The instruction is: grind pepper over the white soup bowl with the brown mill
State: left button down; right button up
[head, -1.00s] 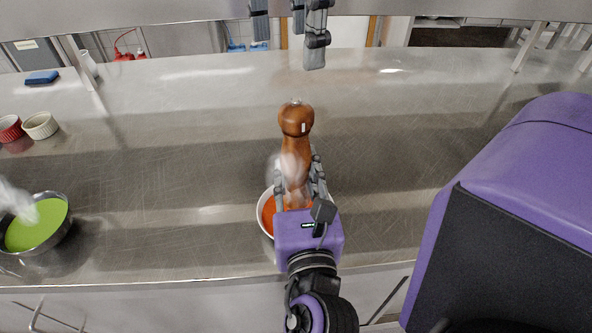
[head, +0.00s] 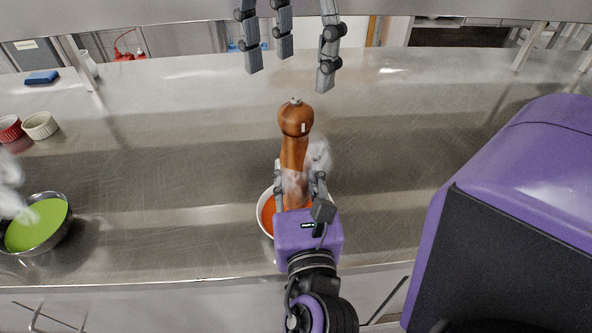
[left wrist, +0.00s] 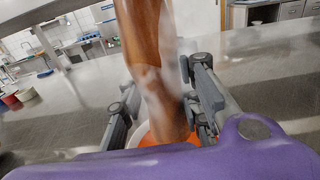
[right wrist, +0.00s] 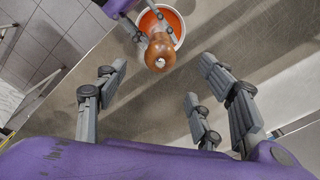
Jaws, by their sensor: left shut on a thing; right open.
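The brown mill (head: 296,125) stands upright, its knob at the top, with its lower end over the white soup bowl (head: 262,223). My left gripper (head: 298,178) is shut around the mill's lower body, and the left wrist view shows the mill (left wrist: 150,60) between its fingers. The bowl holds orange-red soup (head: 268,211) and is partly hidden by the left gripper. My right gripper (head: 290,74) is open and empty, above and beyond the mill's head. In the right wrist view the mill's head (right wrist: 160,52) lies apart from the spread fingers.
A metal bowl of green soup (head: 38,226) stands at the left. A red ramekin (head: 9,128), a white ramekin (head: 40,125) and a blue sponge (head: 42,77) are farther back. Steam blurs parts of the view. The steel counter (head: 400,140) is clear right of the mill.

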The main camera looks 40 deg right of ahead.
aim_at(293, 107)
jog(key=shift+f, duration=2.5)
jog(key=shift+f, duration=2)
jog(key=c, duration=1.1)
jog(key=m, duration=0.4)
jog(key=shift+w+r, duration=0.1)
jog(key=m, duration=0.3)
jog(key=shift+a+m, duration=0.15)
jog(key=shift+m, duration=0.25)
jog(key=shift+c, duration=0.2)
